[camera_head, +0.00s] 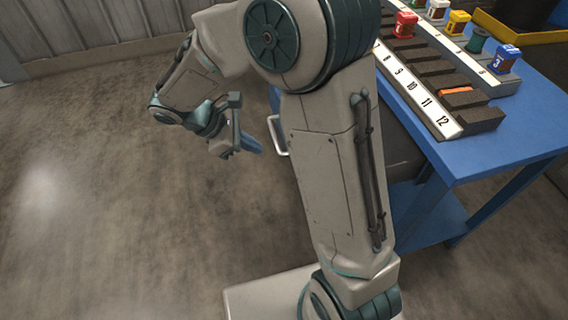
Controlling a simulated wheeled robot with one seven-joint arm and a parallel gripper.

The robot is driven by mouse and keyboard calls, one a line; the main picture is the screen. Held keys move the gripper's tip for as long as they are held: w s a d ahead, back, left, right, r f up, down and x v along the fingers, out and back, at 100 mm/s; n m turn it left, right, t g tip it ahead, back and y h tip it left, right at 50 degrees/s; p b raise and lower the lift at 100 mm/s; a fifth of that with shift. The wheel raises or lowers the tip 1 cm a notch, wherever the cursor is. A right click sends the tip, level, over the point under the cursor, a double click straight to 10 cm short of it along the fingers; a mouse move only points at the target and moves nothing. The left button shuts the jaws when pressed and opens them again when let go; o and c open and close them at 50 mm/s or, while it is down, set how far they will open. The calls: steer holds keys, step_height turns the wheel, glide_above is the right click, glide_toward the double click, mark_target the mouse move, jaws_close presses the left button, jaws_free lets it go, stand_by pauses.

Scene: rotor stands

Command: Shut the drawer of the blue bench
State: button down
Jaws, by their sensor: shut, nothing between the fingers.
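The blue bench (495,145) stands at the right, its top partly hidden by my arm. A pale bar handle (277,136) shows just left of my arm, well out from the bench top's left edge. A dark grey drawer side (400,150) shows right of my arm, under the bench top. The drawer appears to stand out from the bench; my arm hides most of it, so how far is unclear. My gripper (240,138) is shut and empty, left of the handle. I cannot tell whether it touches the drawer.
Numbered dark racks (440,85) on the bench hold several small coloured blocks, including a red one (405,25). An orange piece (456,90) lies in one slot. A yellow-edged bin (520,32) is at the back right. The floor at the left (90,200) is clear up to a corrugated wall (90,30).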

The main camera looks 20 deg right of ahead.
step_height(320, 180, down, 4)
steer(key=w+a+n+b, duration=0.1)
steer(key=w+a+n, duration=0.1)
steer(key=d+f, duration=0.7)
steer(key=d, duration=0.3)
steer(key=shift+s+d+h, duration=0.2)
steer(key=shift+d+h, duration=0.2)
